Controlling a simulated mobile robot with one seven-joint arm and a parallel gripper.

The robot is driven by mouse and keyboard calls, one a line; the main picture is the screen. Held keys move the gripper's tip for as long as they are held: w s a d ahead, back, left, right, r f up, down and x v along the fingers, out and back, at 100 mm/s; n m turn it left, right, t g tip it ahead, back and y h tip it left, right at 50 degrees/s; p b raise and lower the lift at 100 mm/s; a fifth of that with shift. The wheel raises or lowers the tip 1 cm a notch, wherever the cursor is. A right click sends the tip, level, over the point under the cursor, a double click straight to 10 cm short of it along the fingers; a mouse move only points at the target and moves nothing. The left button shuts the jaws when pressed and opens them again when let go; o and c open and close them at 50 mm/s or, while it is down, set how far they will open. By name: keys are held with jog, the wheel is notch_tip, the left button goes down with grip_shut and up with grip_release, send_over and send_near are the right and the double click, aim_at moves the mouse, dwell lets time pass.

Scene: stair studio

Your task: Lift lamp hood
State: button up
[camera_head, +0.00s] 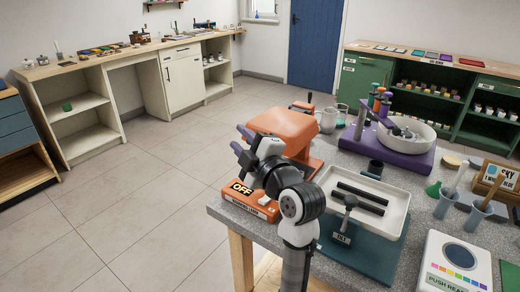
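The orange lamp hood (284,123) is at the left end of the grey speckled worktable. It sits above an orange base (252,206) that carries a black tag reading OFF. My gripper (241,140) is just left of the hood's left edge in the picture. I cannot tell whether a finger touches the hood. My arm hides much of the base and the gap under the hood.
Right of my arm are a white tray (400,212) with dark bars, a teal press board (368,247) and a purple machine with a white bowl (413,134). Cups and a white colour meter (455,265) fill the right side. The floor (150,210) at left is clear.

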jog(key=s+d+f+n+g+h, duration=0.1)
jog(key=d+f+n+g, duration=0.1)
jog(key=d+f, duration=0.6)
jog(key=p+x, duration=0.1)
jog(key=x, duration=0.2)
jog(key=r+p+x, duration=0.1)
jog(key=x, duration=0.3)
jog(key=w+d+r+p+x, duration=0.1)
jog(key=x, duration=0.2)
jog(key=shift+w+a, duration=0.15)
jog(key=shift+w, duration=0.1)
grip_shut()
